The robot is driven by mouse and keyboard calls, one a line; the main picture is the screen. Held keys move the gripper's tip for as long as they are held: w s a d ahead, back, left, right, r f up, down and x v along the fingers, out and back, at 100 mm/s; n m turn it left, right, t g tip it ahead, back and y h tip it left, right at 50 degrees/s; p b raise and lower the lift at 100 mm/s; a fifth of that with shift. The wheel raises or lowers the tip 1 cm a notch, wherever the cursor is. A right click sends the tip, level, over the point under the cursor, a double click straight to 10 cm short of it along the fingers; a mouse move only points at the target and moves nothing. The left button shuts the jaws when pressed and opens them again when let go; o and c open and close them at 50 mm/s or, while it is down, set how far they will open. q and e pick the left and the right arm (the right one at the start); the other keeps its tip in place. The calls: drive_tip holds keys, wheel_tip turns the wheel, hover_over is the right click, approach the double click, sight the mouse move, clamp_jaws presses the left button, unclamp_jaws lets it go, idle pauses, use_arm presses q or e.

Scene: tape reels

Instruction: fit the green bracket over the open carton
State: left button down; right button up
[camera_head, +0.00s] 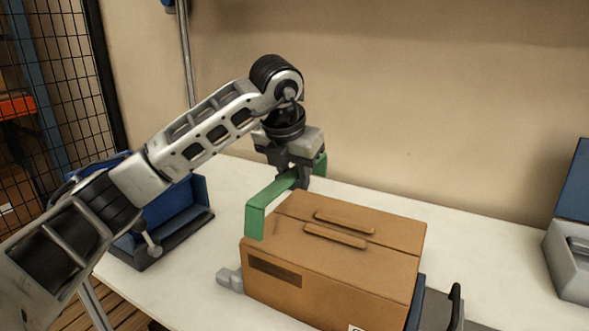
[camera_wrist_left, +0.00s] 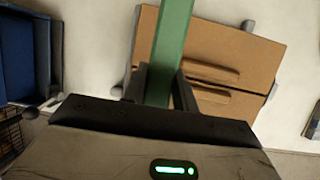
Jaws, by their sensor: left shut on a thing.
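The green bracket (camera_head: 270,194) is a long bar with an end bent downward. My left gripper (camera_head: 302,180) is shut on the bracket and holds it at the left rear of the carton, around the height of its top. In the left wrist view the bracket (camera_wrist_left: 172,45) runs between the fingers of the left gripper (camera_wrist_left: 160,85) and overlaps the carton's left part. The brown carton (camera_head: 290,262) stands on the table. Its top flaps lie nearly flat, with two raised tan strips on them. I cannot tell whether the bracket touches the carton. My right gripper is out of view.
A blue open bin (camera_head: 170,212) stands on the white table (camera_head: 190,285) left of the carton. Grey clamps (camera_head: 229,279) sit against the carton. A grey and blue unit (camera_head: 570,245) stands at the right edge.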

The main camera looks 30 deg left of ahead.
sight(297, 214)
use_arm(q)
drive_tip(key=shift+f+b, duration=1.8)
drive_tip(key=shift+f, duration=0.95)
drive_tip(key=shift+f+b, duration=0.35)
drive_tip(key=shift+f, duration=0.2)
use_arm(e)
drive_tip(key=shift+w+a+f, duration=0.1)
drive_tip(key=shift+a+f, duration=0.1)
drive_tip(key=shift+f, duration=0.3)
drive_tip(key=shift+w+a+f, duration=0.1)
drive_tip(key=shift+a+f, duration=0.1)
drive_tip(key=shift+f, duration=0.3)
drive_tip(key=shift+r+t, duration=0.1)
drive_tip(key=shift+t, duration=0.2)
use_arm(q)
drive_tip(key=c, duration=1)
unclamp_jaws()
drive_tip(key=shift+r, duration=0.15)
